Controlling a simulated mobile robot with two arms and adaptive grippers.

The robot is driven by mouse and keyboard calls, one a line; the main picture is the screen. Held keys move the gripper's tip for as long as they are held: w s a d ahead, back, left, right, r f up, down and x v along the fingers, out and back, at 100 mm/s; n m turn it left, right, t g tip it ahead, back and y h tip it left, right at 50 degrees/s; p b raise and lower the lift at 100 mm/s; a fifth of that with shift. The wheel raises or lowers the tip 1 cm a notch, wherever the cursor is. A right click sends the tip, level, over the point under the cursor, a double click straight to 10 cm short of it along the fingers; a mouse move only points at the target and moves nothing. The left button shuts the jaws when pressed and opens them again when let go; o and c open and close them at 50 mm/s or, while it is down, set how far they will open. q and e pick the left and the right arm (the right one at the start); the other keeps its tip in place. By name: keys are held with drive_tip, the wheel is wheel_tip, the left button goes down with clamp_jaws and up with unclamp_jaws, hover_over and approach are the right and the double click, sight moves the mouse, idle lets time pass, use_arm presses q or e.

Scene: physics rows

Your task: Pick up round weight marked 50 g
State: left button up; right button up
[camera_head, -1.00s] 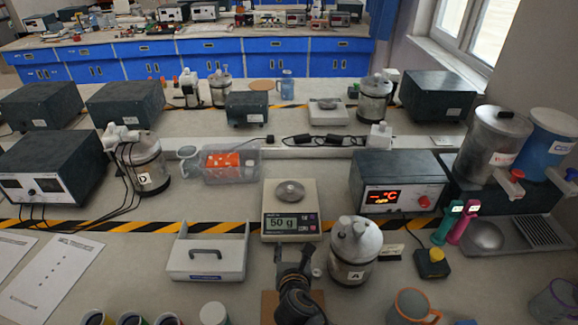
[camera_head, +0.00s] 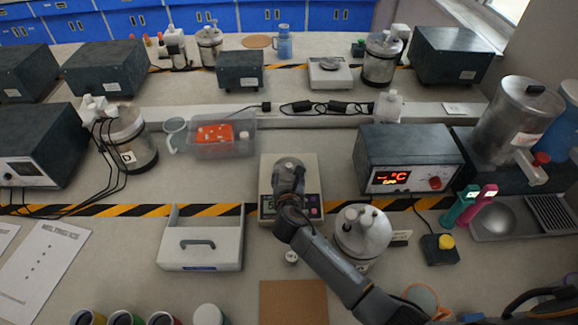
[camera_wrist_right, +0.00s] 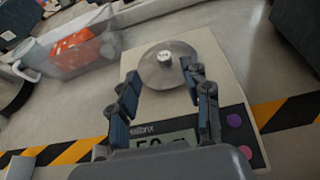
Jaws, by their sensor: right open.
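A small round metal weight (camera_wrist_right: 165,58) with a pale marked top stands on the round pan (camera_wrist_right: 181,75) of a balance (camera_wrist_right: 214,50). In the head view the balance (camera_head: 267,166) is in mid-table, partly covered by my right arm. Its display, partly hidden in the right wrist view, appears to read 50 g. My right gripper (camera_wrist_right: 163,82) is open and empty, its fingers spread over the near part of the pan, with the weight just beyond the gap between the tips. In the head view my right gripper (camera_head: 289,172) hides most of the pan.
A lidded vessel (camera_head: 363,232) stands right of the balance beside my right arm. A grey tray with a handle (camera_head: 201,257) is on the left. Another small metal piece (camera_head: 291,257) stands in front of the balance, behind a brown mat (camera_head: 293,303).

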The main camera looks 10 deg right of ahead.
sight(289, 166)
drive_tip(key=shift+x, duration=1.05)
drive_tip(key=x, duration=0.3)
drive_tip(key=shift+w+d+f, duration=0.1)
drive_tip(key=shift+d+f, duration=0.1)
drive_tip(key=shift+d, duration=0.1)
drive_tip(key=shift+c, duration=0.6)
use_arm(q)
drive_tip(key=shift+w, duration=0.55)
use_arm(e)
clamp_jaws()
